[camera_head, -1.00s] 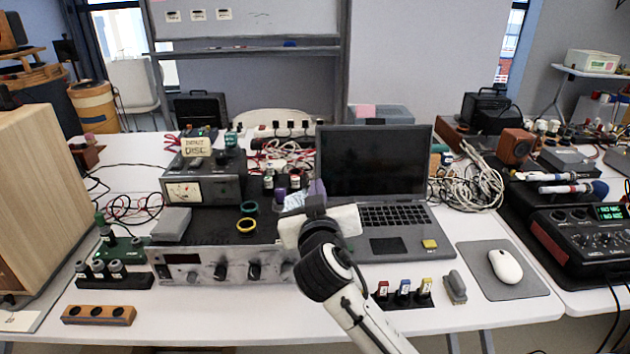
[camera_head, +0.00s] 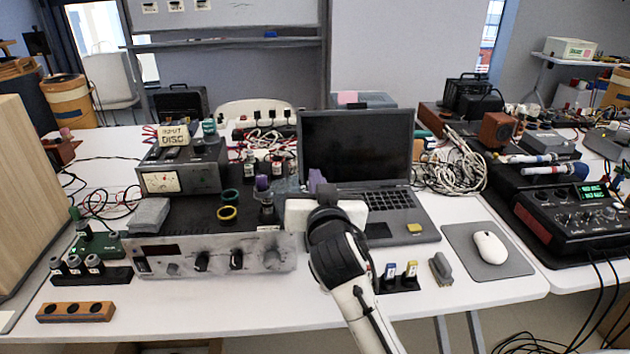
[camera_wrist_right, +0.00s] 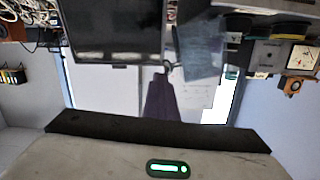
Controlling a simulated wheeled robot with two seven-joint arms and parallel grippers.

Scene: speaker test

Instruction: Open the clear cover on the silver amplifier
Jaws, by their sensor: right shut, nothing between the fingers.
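The silver amplifier (camera_head: 215,262) stands left of the middle of the table, its knobbed front facing me. A faint see-through panel (camera_head: 287,186) shows at its right end, partly behind my right gripper; I take it for the clear cover. In the right wrist view a translucent bluish panel (camera_wrist_right: 203,50) appears beside the fingers. My right gripper (camera_head: 317,179) has purple fingers and is shut and empty, between the amplifier's right end and the laptop. Its fingers also show in the wrist view (camera_wrist_right: 163,80). Whether they touch the panel is unclear. My left gripper is out of view.
An open laptop (camera_head: 358,150) stands close on the right of the gripper. A meter box (camera_head: 180,172) and yellow and green rings (camera_head: 228,205) are on the amplifier. A mouse (camera_head: 489,247) sits farther right.

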